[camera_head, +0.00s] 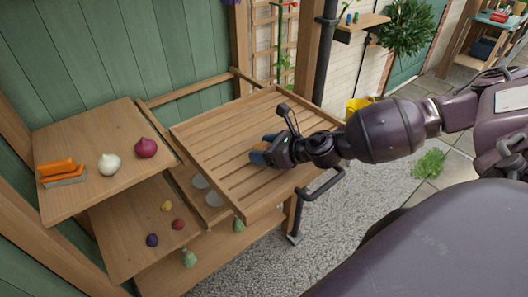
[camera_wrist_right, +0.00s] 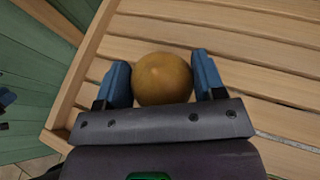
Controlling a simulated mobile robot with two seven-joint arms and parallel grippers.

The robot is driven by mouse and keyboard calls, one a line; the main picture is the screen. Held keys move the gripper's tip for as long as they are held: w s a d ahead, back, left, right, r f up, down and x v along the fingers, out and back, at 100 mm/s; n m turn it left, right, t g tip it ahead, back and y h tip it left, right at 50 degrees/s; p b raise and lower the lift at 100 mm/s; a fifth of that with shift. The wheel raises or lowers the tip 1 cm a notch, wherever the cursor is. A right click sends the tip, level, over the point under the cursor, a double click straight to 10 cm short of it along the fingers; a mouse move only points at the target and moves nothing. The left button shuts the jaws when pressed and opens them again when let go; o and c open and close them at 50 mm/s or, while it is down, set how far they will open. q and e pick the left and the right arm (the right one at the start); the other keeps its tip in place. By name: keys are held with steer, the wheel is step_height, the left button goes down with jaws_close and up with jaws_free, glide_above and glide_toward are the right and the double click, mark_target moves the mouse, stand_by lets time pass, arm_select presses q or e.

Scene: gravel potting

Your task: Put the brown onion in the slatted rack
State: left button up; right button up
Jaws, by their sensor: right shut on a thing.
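The brown onion (camera_wrist_right: 163,79) sits between the two blue fingers of my right gripper (camera_wrist_right: 163,85) in the right wrist view, with the slats close behind it. In the head view my right gripper (camera_head: 264,151) is over the slatted rack (camera_head: 215,130), inside its frame, and mostly hides the onion. The gripper is shut on the onion. I cannot tell whether the onion touches the slats. The slats around it are bare. My left gripper does not show.
A lower shelf (camera_head: 120,230) holds several small vegetables. A green wall stands behind.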

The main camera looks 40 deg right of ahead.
steer(key=shift+f, duration=0.65)
steer(key=shift+f, duration=0.1)
steer(key=o, duration=1)
